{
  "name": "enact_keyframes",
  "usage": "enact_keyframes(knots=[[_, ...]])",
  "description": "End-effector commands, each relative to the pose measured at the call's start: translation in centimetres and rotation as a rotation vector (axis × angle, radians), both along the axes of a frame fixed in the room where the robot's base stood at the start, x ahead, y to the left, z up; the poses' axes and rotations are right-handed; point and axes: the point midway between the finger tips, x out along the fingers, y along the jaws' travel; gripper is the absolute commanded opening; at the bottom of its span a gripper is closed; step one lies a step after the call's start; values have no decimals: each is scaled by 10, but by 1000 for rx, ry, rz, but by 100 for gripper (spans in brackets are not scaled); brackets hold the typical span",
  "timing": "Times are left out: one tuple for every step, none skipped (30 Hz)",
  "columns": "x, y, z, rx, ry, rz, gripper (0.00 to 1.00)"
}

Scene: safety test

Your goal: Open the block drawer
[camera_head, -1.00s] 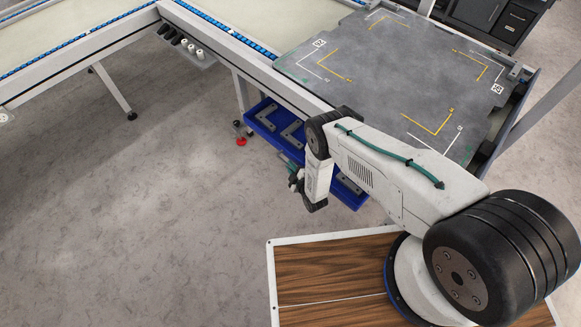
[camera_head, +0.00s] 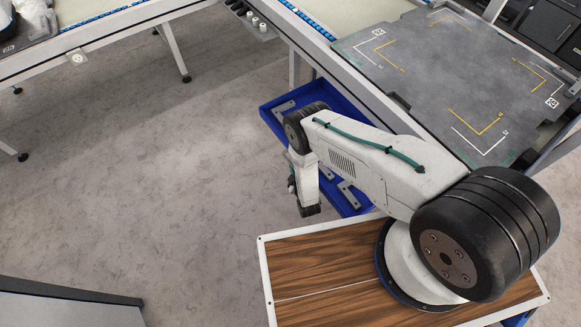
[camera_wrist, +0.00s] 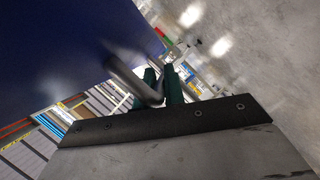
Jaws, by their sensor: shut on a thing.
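The blue block drawer (camera_head: 268,117) juts out from under the table's front edge in the head view, partly open. Grey metal pieces (camera_head: 346,193) show inside it; my arm hides its middle. In the wrist view a blue drawer surface (camera_wrist: 60,45) fills the upper left. A curved grey handle (camera_wrist: 128,78) stands off it. My gripper (camera_wrist: 162,80), with dark green fingers, is shut on this handle. In the head view my gripper (camera_head: 292,184) is small and partly hidden at the drawer's outer side.
Above the drawer is a grey work table (camera_head: 450,80) with yellow and white corner marks. A conveyor frame (camera_head: 130,22) runs at the upper left. A grey panel (camera_head: 70,308) stands at the lower left. The grey floor (camera_head: 130,180) left of my arm is clear.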

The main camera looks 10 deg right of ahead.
Motion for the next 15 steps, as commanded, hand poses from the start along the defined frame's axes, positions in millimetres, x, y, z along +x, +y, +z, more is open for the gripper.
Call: enact_keyframes(knots=[[-3, -3, -2, -2, 4, -5, 0], [-3, -3, -1, -2, 5, -7, 0], [-3, -4, -2, -2, 4, -9, 0], [-3, -4, -2, -2, 5, -10, 0], [-3, -4, -2, -2, 5, -10, 0], [-3, -4, -2, -2, 5, -10, 0], [-3, -4, -2, -2, 5, -10, 0], [-3, -4, -2, -2, 5, -10, 0], [-3, -4, -2, -2, 5, -10, 0], [-3, -4, -2, -2, 5, -11, 0], [-3, -4, -2, -2, 5, -11, 0], [-3, -4, -2, -2, 5, -11, 0], [-3, -4, -2, -2, 5, -11, 0], [-3, -4, -2, -2, 5, -11, 19], [-3, -4, -2, -2, 5, -10, 30]])
